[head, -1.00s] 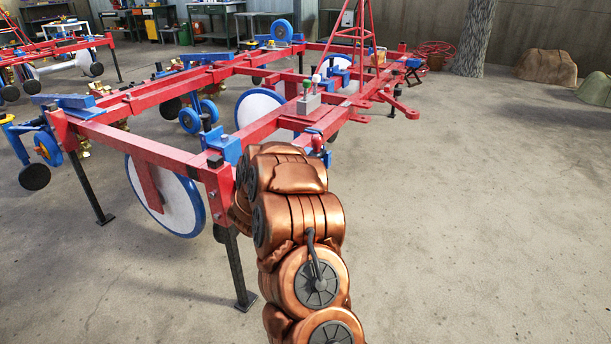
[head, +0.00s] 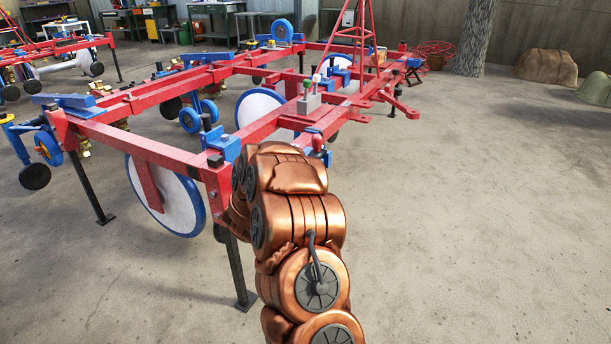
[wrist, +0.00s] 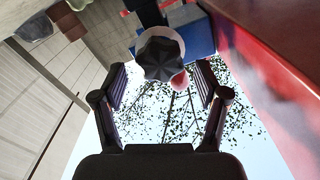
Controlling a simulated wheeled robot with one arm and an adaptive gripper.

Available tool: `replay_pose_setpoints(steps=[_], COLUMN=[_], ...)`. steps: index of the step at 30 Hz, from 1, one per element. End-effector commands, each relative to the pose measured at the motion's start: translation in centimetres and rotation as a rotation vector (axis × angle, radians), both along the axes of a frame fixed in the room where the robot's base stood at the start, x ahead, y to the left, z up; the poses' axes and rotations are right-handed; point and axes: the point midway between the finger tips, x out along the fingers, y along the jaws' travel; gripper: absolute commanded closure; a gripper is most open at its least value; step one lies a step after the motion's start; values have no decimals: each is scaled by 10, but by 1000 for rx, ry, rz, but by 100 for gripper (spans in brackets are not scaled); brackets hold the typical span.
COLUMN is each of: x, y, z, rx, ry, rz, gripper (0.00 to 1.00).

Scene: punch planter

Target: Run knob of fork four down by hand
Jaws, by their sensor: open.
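In the wrist view a dark, fluted knob (wrist: 160,57) sits at the top middle, in front of a blue block (wrist: 188,33). My gripper (wrist: 161,85) is open, with one finger on each side below the knob and gaps between the fingers and the knob. A small round reddish-white part (wrist: 179,80) shows at the knob's lower right edge. In the head view the red planter frame (head: 165,150) carries blue clamps. My copper arm reaches to its near corner, and my gripper is hidden behind the arm there.
A red beam (wrist: 285,85) runs close along the right of the wrist view. In the head view a large white disc with a blue rim (head: 170,195) hangs under the frame, and a dark support leg (head: 238,270) stands near my arm. The floor at right is clear.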

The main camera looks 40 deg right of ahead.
Motion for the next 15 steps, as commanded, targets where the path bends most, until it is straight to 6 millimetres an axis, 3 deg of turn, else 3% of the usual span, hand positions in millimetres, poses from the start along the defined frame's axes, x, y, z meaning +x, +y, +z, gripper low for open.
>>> replay_pose_setpoints(steps=[9,15], x=[-17,-24], y=[60,84], z=[0,1], rx=[2,0], ry=[0,-3], rz=[4,2], gripper=[27,27])
